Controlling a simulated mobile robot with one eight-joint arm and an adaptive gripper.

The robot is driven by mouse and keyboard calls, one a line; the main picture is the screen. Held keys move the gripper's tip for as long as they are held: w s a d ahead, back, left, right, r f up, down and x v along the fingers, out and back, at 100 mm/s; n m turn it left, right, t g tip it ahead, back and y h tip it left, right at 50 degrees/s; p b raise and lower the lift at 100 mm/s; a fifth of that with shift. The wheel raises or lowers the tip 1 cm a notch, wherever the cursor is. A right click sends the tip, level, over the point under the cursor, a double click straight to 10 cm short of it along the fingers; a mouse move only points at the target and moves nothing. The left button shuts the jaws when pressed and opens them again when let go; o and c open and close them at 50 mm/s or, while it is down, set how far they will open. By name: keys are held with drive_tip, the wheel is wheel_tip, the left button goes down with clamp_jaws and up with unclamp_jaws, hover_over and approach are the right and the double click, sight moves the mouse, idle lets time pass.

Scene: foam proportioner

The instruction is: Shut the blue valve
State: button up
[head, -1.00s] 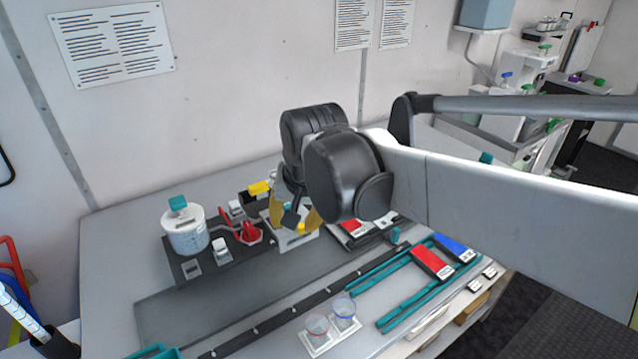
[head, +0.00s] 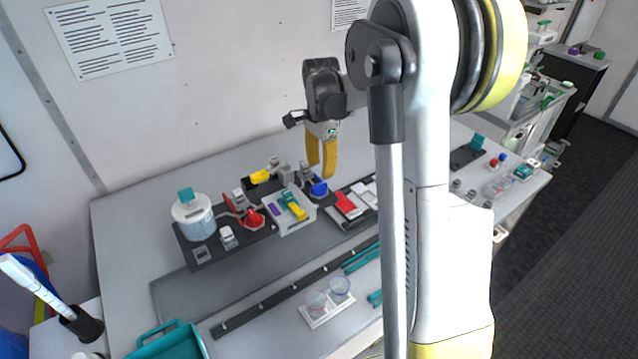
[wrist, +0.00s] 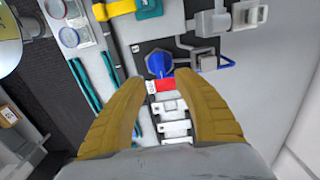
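The blue valve (head: 319,188) sits on the bench behind and right of a pale box. In the wrist view, the blue valve (wrist: 159,63) shows its blue handle on a dark base, just beyond the space between my fingertips. My gripper (head: 321,168) points down above the valve, with its yellow-brown fingers apart. In the wrist view, my gripper (wrist: 160,82) is open with nothing between the fingers. The fingers do not appear to touch the valve.
A red valve (head: 255,218) and a white tank (head: 193,214) stand left. The pale box (head: 291,214) holds coloured pieces close to the blue valve. A red block (head: 347,204) lies to its right. My arm hides the bench's right part.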

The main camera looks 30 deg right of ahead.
sight(320, 184)
wheel_tip(320, 184, down, 7)
drive_tip(key=shift+r+b, duration=0.2)
drive_tip(key=shift+b, duration=0.2)
clamp_jaws()
